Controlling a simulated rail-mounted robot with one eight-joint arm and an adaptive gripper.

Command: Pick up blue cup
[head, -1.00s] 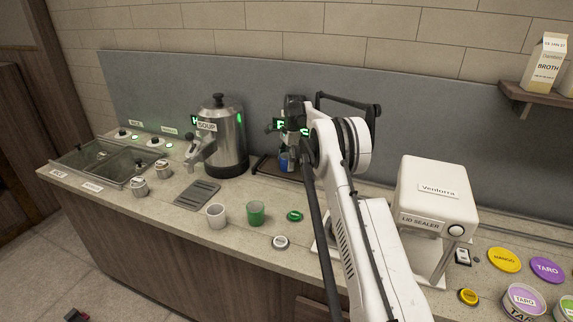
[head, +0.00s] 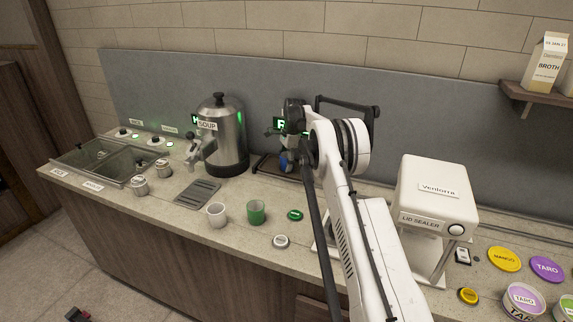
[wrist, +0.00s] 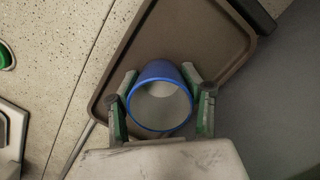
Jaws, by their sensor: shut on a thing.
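The blue cup (wrist: 164,75) sits between the two green-and-grey fingers of my gripper (wrist: 160,88) in the wrist view. Its blue rim faces the camera and its inside is pale and looks empty. My gripper is shut on the cup's sides. Behind the cup lies a brown tray (wrist: 190,25); I cannot tell the gap between them. In the head view the blue cup (head: 287,161) shows as a small blue patch beneath my gripper, at the back of the counter. My arm and gripper hide much of it there.
A steel soup urn (head: 228,145) stands left of the cup. A white cup (head: 217,215), a green cup (head: 256,212) and small lids are nearer the counter's front. The white lid sealer (head: 435,195) stands right of my arm. A dark frame (head: 345,103) is behind it.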

